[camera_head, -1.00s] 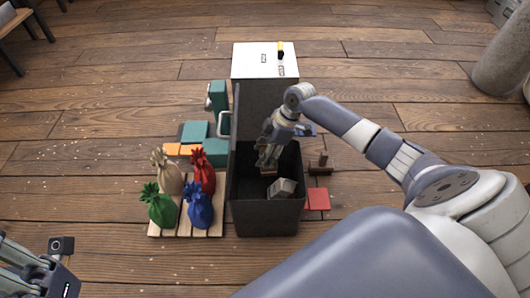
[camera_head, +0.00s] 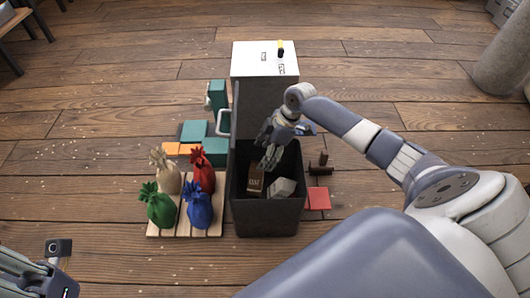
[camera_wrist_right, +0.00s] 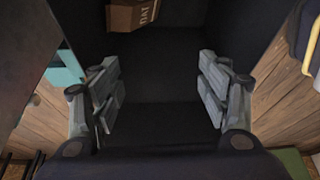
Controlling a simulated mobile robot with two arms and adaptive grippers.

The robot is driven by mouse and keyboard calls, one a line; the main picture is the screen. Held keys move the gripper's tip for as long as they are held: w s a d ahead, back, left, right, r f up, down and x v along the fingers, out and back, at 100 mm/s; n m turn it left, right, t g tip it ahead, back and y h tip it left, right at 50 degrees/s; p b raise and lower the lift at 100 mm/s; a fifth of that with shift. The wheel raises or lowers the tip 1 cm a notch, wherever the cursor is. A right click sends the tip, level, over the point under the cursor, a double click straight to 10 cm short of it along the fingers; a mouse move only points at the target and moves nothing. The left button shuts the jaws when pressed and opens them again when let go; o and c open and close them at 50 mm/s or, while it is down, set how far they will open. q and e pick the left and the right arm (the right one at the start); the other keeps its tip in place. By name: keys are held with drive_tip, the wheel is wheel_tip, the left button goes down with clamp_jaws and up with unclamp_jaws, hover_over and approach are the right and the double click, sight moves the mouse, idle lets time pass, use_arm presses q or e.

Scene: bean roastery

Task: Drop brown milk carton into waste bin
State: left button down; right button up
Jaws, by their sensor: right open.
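The brown milk carton (camera_head: 254,182) is inside the dark waste bin (camera_head: 266,222), tilted near its left wall and beside a pale grey box-shaped item (camera_head: 283,187). In the right wrist view the carton (camera_wrist_right: 132,14) shows at the top edge, partly cut off and apart from the fingers. My right gripper (camera_head: 268,157) is open and empty over the bin's opening. Its two spread fingers show in the right wrist view (camera_wrist_right: 160,95) with the dark bin interior between them. My left gripper (camera_head: 58,268) is partly in view at the lower left, away from the bin.
A wooden pallet with red (camera_head: 204,171), beige, green and blue (camera_head: 198,207) sacks stands left of the bin. Teal boxes (camera_head: 194,132) lie behind it. A white-topped cabinet (camera_head: 264,60) stands behind the bin. A red flat block (camera_head: 318,198) lies at its right.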

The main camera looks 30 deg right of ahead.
drive_tip(key=v, duration=1.2)
drive_tip(key=shift+f, duration=0.1)
